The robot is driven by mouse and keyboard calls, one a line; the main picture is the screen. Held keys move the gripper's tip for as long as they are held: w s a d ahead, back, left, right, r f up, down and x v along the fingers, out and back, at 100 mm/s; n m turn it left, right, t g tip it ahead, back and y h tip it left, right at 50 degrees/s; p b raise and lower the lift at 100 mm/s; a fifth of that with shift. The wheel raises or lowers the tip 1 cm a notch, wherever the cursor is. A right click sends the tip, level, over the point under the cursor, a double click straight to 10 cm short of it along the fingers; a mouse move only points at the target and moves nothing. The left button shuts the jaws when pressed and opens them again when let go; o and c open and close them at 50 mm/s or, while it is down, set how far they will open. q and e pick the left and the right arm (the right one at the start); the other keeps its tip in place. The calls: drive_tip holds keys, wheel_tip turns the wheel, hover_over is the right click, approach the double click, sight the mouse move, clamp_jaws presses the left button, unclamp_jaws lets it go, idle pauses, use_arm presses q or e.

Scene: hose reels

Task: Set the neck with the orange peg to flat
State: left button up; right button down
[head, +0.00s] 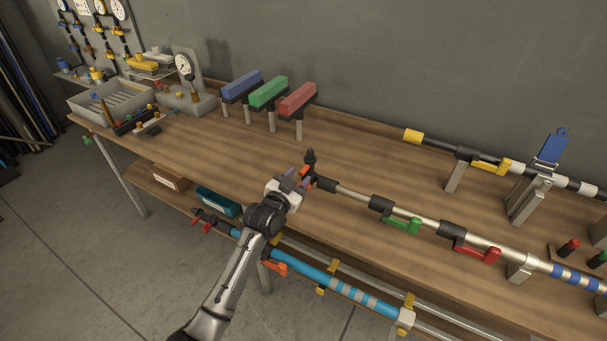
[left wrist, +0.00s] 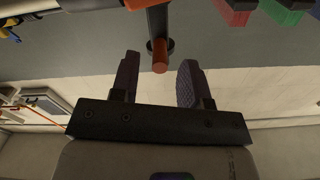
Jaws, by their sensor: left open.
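The dark neck (head: 311,162) stands up at the left end of the metal pipe (head: 352,194) on the bench. Its orange peg (head: 305,170) sticks out toward my left gripper (head: 297,178). In the left wrist view the orange peg (left wrist: 160,55) points toward the camera, in line with the gap between the two fingertips (left wrist: 159,72). The fingers are open, one on each side of the peg, with a gap visible on both sides. I cannot tell how deep the peg sits between them. My right gripper is not in view.
The pipe also carries a green lever (head: 402,227) and a red lever (head: 478,254). Blue, green and red blocks (head: 268,93) stand on posts behind. A blue hose pipe (head: 330,284) runs below the bench front. The bench middle (head: 225,155) is clear.

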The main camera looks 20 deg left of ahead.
sight(303, 173)
use_arm(q)
drive_tip(key=shift+w+d+b, duration=0.15)
drive_tip(key=shift+w+b, duration=0.05)
drive_tip(key=shift+w, duration=0.65)
drive_tip(key=shift+w+d+b, duration=0.15)
drive_tip(key=shift+w, duration=0.7)
drive_tip(key=c, duration=0.7)
drive_tip(key=shift+s+f, duration=0.1)
clamp_jaws()
